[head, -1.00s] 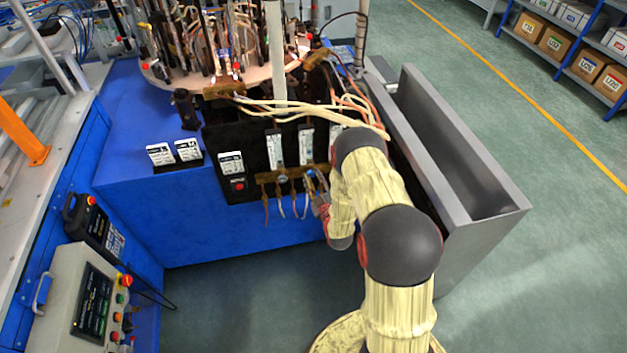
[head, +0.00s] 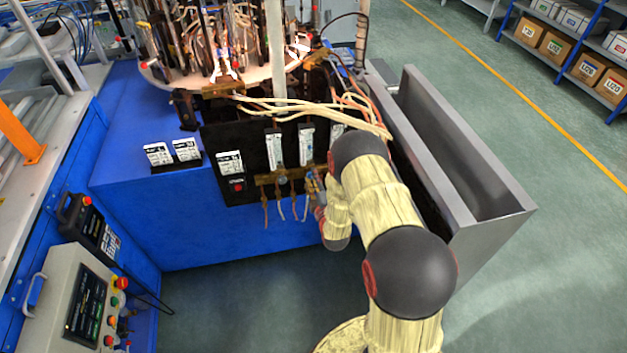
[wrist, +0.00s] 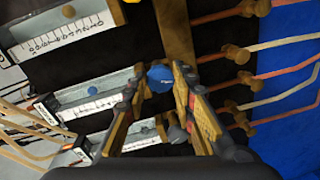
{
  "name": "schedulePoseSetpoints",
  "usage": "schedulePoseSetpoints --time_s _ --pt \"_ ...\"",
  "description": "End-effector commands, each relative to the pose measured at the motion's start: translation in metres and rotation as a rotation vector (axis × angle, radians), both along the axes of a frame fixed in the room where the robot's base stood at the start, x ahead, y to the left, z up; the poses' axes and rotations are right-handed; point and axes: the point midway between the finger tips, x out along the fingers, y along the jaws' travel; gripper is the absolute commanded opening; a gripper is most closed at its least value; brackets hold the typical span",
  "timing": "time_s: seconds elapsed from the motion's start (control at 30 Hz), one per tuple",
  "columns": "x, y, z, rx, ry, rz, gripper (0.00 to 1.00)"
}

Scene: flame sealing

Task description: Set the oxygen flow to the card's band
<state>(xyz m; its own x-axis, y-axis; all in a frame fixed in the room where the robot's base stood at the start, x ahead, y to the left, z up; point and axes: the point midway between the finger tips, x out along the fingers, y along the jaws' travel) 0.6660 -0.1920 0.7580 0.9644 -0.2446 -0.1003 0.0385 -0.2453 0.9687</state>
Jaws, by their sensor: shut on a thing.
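My gripper (wrist: 162,84) is shut on a blue round knob (wrist: 160,76), with a fingertip on each side of it. In the head view my gripper (head: 315,187) is at the right part of the brass valve bar, largely hidden by my arm. White-scaled flow tubes (head: 306,145) stand on the black panel above the bar. In the wrist view a flow tube (wrist: 65,108) beside the blue knob holds a blue float (wrist: 92,90).
A white card (head: 230,163) is on the panel above a red button (head: 237,186). Pale hoses (head: 310,108) cross above the flow tubes. A grey open trough (head: 455,150) stands right of my arm. Thin tubes (head: 282,208) hang below the bar.

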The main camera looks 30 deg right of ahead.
Motion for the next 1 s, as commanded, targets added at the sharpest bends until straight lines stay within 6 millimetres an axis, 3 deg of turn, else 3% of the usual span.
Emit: schedulePoseSetpoints --time_s 0.57,0.6,0.9,1.0 --pt "0.0003 0.0015 -0.0005 -0.028 0.009 0.003 0.01" --pt "0.0003 0.0015 -0.0005 -0.028 0.009 0.003 0.28" --pt "0.0 0.0007 -0.0003 -0.028 0.009 0.001 0.45" --pt "0.0 0.0006 -0.0003 -0.028 0.009 0.001 0.45"
